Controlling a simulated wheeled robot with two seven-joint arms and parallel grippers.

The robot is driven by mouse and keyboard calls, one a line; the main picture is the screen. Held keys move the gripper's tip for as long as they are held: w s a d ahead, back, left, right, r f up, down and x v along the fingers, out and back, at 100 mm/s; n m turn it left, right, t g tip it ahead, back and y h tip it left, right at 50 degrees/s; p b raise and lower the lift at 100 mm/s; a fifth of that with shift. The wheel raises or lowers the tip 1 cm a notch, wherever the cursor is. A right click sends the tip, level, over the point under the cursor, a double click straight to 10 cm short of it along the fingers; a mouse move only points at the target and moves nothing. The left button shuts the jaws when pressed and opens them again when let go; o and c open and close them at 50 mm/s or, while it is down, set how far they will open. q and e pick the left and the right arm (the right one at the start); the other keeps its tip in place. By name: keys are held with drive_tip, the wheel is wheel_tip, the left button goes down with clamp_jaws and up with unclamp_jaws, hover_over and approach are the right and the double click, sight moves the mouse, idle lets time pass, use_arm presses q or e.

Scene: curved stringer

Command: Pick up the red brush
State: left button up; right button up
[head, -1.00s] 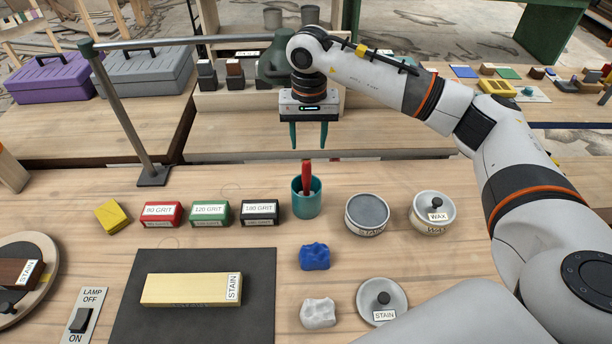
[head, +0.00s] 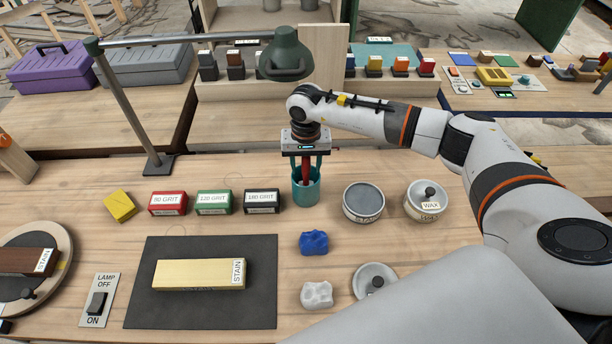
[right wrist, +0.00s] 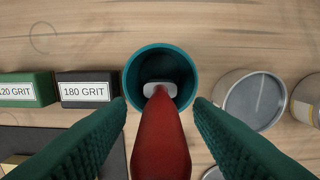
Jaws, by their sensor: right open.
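The red brush (head: 306,168) stands handle up in a teal cup (head: 305,194) on the workbench. In the right wrist view the red handle (right wrist: 161,135) rises toward the camera, and its pale lower part sits inside the cup (right wrist: 160,50). My right gripper (head: 306,163) points down over the cup with its jaws open. Its green fingers (right wrist: 160,105) are on either side of the handle, with a gap visible on each side. My left gripper is not in view.
Red, green and black grit blocks (head: 262,202) stand left of the cup. A grey tin (head: 363,203) and a wax tin (head: 427,200) stand to its right. A blue lump (head: 314,243) lies in front. A green lamp head (head: 286,55) hangs behind my right wrist.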

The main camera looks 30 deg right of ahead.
drive_tip(key=shift+f, duration=0.3)
clamp_jaws()
drive_tip(key=shift+r, duration=0.2)
